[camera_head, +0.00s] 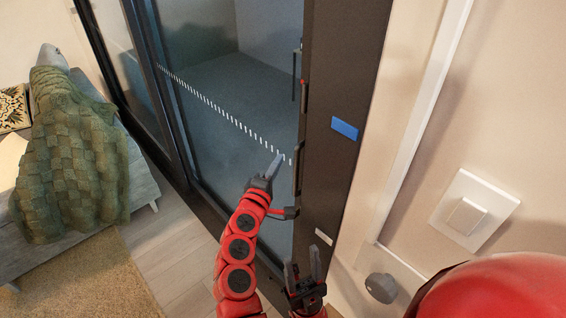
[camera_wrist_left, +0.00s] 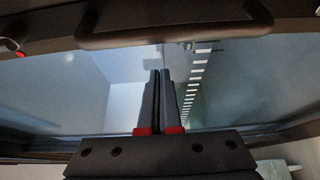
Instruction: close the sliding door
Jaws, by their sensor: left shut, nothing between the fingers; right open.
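The sliding door (camera_head: 215,125) is a glass panel in a dark frame, with a row of white dashes across it. The dashes also show in the left wrist view (camera_wrist_left: 187,95). Its dark bar handle (camera_head: 299,150) stands upright beside the wide dark post; in the left wrist view the handle (camera_wrist_left: 165,37) crosses the top. My left gripper (camera_head: 278,162) is shut and empty, in front of the glass just left of the handle, with no clear contact. My right gripper (camera_head: 303,268) is open and empty, lower down near the post's foot. I cannot tell how far the door is open.
The dark post (camera_head: 345,100) carries a blue label (camera_head: 344,128). A wall switch (camera_head: 474,209) and a dark round knob (camera_head: 381,288) are at the right. A sofa with a green blanket (camera_head: 70,150) stands left, beside a rug (camera_head: 85,275). Wooden floor (camera_head: 165,235) lies clear between.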

